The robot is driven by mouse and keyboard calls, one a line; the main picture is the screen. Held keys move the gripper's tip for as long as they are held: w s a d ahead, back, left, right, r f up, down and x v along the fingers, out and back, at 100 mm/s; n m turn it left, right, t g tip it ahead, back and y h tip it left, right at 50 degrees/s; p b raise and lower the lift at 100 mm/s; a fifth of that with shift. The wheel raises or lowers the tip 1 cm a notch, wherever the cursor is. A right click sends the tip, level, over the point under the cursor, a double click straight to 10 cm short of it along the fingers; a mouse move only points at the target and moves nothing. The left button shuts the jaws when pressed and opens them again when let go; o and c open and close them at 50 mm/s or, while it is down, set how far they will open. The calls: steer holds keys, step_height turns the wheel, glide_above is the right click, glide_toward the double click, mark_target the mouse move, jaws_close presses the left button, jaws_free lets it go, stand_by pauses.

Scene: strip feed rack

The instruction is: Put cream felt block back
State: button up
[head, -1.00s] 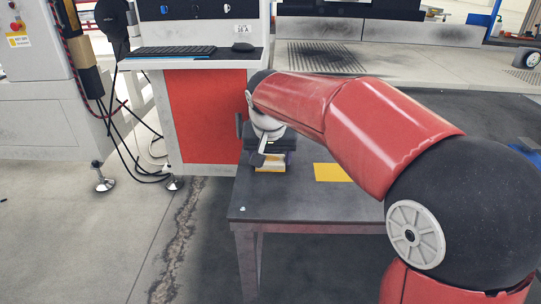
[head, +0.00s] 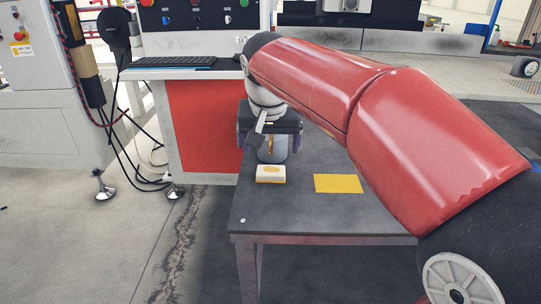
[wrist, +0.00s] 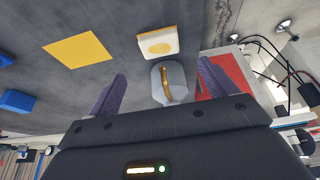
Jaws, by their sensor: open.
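The cream felt block (head: 270,174), with a yellow-orange oval on its top, lies on the dark table near its left edge. It also shows in the wrist view (wrist: 157,43), ahead of the fingers. A grey block with a yellow handle-like bar (head: 272,150) stands just behind it; the wrist view shows it (wrist: 170,84) between the line of my fingers. My gripper (head: 269,138) is open, its purple fingers spread, above and around the grey block in the picture. The wrist view shows both fingers (wrist: 162,80) with nothing held. Whether they touch the grey block I cannot tell.
A flat yellow patch (head: 338,184) lies on the table to the right of the cream block. Blue items (wrist: 18,101) lie farther off in the wrist view. A red-fronted cabinet (head: 205,125) with a keyboard stands close behind the table's left end. The table's front is clear.

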steer(key=s+d+f, duration=0.2)
steer(key=s+d, duration=0.8)
steer(key=s, duration=0.2)
steer(key=s+d+f+t, duration=0.1)
steer(key=s+d+f, duration=0.4)
steer(key=s+f, duration=0.4)
steer(key=shift+s+d+f, duration=0.3)
steer(key=shift+s+d, duration=0.05)
steer(key=shift+s, duration=0.65)
